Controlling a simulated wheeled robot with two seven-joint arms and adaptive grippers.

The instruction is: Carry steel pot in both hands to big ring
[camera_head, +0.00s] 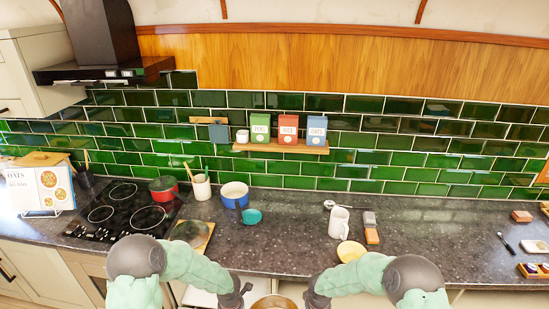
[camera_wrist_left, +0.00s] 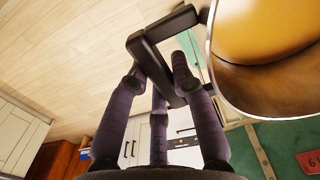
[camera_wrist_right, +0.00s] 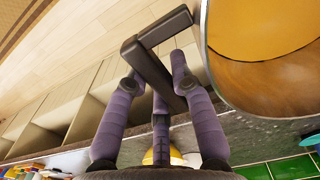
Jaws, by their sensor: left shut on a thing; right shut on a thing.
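The steel pot (camera_head: 273,302) shows only partly at the bottom edge of the head view, between my two grippers. My left gripper (camera_head: 243,293) is shut on one dark handle (camera_wrist_left: 160,60), beside the pot wall (camera_wrist_left: 232,84) in the left wrist view. My right gripper (camera_head: 312,296) is shut on the opposite handle (camera_wrist_right: 160,62), beside the pot wall (camera_wrist_right: 222,75) in the right wrist view. The pot's inside looks yellow-orange. The black hob (camera_head: 113,228) is at the left of the counter. Its front right ring (camera_head: 148,217) looks large and bare.
A red pot (camera_head: 163,188) stands on the hob's back right. A board (camera_head: 192,235), utensil crock (camera_head: 201,187), blue pot (camera_head: 234,192) and teal ladle (camera_head: 251,216) lie right of it. The front middle counter is clear.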

